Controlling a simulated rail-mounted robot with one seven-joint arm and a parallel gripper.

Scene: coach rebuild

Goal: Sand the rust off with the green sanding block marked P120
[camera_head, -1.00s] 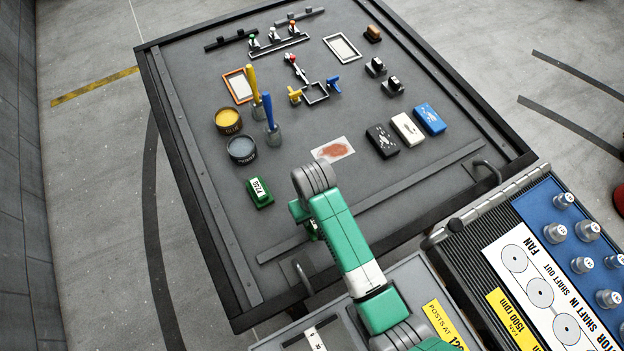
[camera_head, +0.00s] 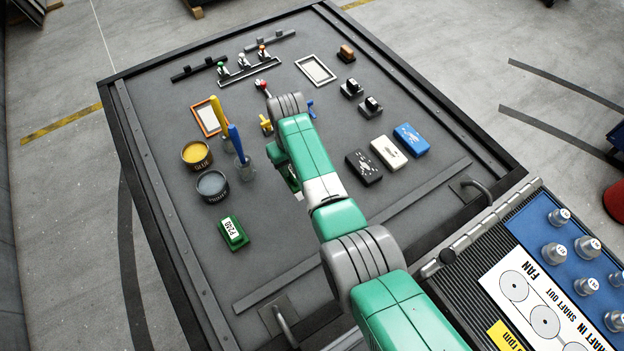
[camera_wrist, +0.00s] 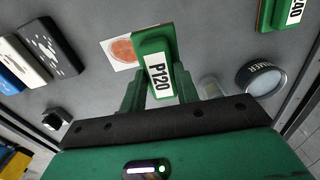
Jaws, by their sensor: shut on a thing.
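The green sanding block marked P120 (camera_wrist: 158,64) is held between the fingers of my gripper (camera_wrist: 160,86) in the wrist view, its label facing the camera. The reddish-brown rust patch (camera_wrist: 122,49) on a pale plate (camera_wrist: 120,66) shows just left of the block, which covers its right part. I cannot tell whether block and plate touch. In the head view my arm hides the rust patch, and only a bit of green shows by my gripper (camera_head: 293,182). A similar green block, P240 (camera_head: 232,230), stands at the table's left.
Yellow and grey tins (camera_head: 212,186) and jars with a yellow and a blue brush (camera_head: 236,140) stand left of my arm. Black (camera_head: 363,167), white (camera_head: 388,152) and blue (camera_head: 411,139) blocks lie to the right. The table's front strip is clear.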

